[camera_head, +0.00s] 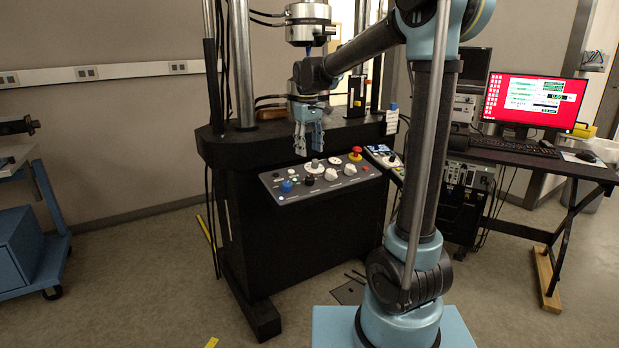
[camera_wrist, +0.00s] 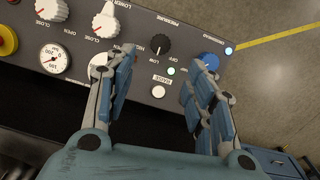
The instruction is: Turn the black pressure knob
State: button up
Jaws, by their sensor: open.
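The black pressure knob (camera_wrist: 160,47) shows in the wrist view on the dark grey control panel (camera_wrist: 190,30), with a pale pointer mark on it. It lies between and just beyond my fingertips. In the head view the black knob (camera_head: 309,180) is on the panel's front row, right of a blue knob (camera_head: 286,186). My gripper (camera_head: 309,149) hangs above the panel, fingers pointing down. In the wrist view my gripper (camera_wrist: 163,62) is open and empty, its fingers on either side of the knob. Neither finger visibly touches it.
White knobs (camera_head: 330,174) and round gauges (camera_wrist: 53,59) sit beside the black knob. A red stop button (camera_head: 355,153) is at the panel's right. The blue knob (camera_wrist: 208,62) is close to my right finger. Metal columns (camera_head: 242,60) of the test frame stand behind.

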aim_at(310, 177)
notch_tip(310, 177, down, 11)
jog(key=shift+w+d+f, duration=0.1)
jog(key=shift+f, duration=0.05)
dwell(0.4)
jog(key=c, duration=1.1)
